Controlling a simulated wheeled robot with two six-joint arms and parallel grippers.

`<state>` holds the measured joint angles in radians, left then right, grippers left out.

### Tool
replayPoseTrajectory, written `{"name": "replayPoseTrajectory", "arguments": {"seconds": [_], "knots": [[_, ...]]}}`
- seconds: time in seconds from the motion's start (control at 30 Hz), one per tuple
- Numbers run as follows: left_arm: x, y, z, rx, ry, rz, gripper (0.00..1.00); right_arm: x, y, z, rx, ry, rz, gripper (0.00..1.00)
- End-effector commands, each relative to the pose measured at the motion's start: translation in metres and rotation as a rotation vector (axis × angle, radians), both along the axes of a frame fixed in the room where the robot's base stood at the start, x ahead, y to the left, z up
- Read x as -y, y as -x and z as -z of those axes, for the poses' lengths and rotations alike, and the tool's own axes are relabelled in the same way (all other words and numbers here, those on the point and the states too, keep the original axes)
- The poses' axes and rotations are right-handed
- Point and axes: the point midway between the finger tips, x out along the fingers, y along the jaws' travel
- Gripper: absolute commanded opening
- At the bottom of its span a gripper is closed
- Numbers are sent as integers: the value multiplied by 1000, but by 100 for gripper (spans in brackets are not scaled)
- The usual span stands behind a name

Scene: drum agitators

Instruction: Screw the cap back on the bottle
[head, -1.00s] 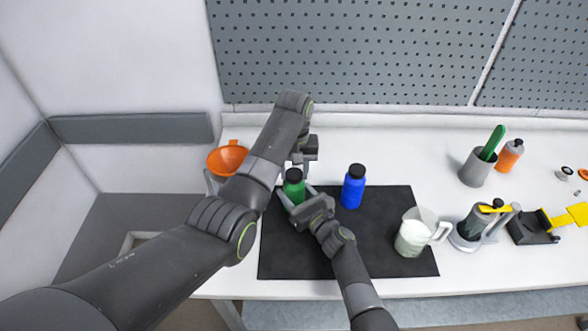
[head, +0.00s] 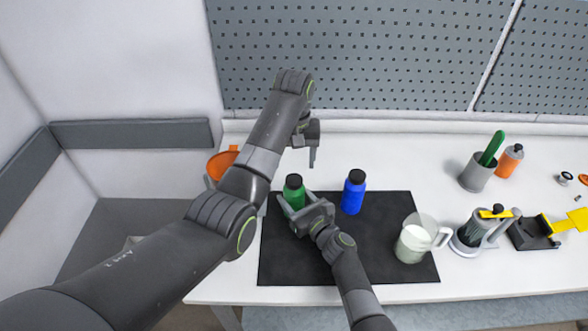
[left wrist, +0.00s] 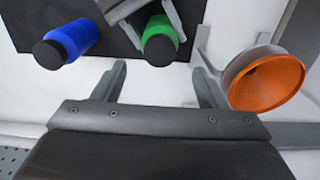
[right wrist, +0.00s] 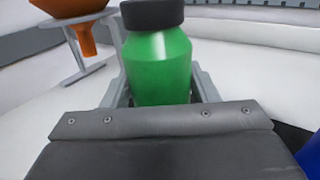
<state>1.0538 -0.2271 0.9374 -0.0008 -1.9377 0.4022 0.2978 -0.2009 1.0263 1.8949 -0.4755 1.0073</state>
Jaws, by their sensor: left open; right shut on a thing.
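A green bottle (head: 293,193) with a black cap (head: 293,181) stands upright on the black mat (head: 380,262). The cap sits on its top; how tightly cannot be told. My right gripper (head: 296,206) is shut on the green bottle's body, and the bottle fills the jaws in the right wrist view (right wrist: 160,72). My left gripper (head: 311,150) is open and empty, raised above and behind the bottle. In the left wrist view the green bottle (left wrist: 162,40) lies beyond the open fingers (left wrist: 160,85). A blue bottle (head: 353,196) with a black cap stands to the right.
An orange funnel (head: 222,163) on a stand is at the left, partly hidden by my left arm. A white jug (head: 412,243) stands at the mat's right edge. A grey cup (head: 477,172), orange bottle (head: 510,160) and tools stand further right.

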Motion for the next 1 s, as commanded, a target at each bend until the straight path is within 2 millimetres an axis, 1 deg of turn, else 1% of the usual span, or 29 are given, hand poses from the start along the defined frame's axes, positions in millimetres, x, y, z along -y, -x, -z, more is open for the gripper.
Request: {"name": "replayPoseTrajectory", "arguments": {"seconds": [0.03, 0.13, 0.43, 0.47, 0.5, 0.63, 0.87, 1.0], "knots": [[0, 0, -6, 1, -1, -1, 66, 0, 0, 0, 0, 0, 0, 0], [0, 0, -12, 0, 0, -1, 66, 0, 0, 0, 0, 0, 0, 0], [0, 0, -14, -2, 0, -1, 66, 0, 0, 0, 0, 0, 0, 0], [0, 0, -14, -2, 0, -1, 66, 0, 0, 0, 0, 0, 0, 58], [0, 0, -14, -2, 0, -1, 66, 0, 0, 0, 0, 0, 0, 63], [0, 0, -14, -2, 0, -1, 66, 0, 0, 0, 0, 0, 0, 79], [0, 0, -14, -2, 0, -1, 66, 0, 0, 0, 0, 0, 0, 79], [0, 0, -15, -2, 0, -1, 66, 3, 4, 0, -1, 1, 1, 79]]}}
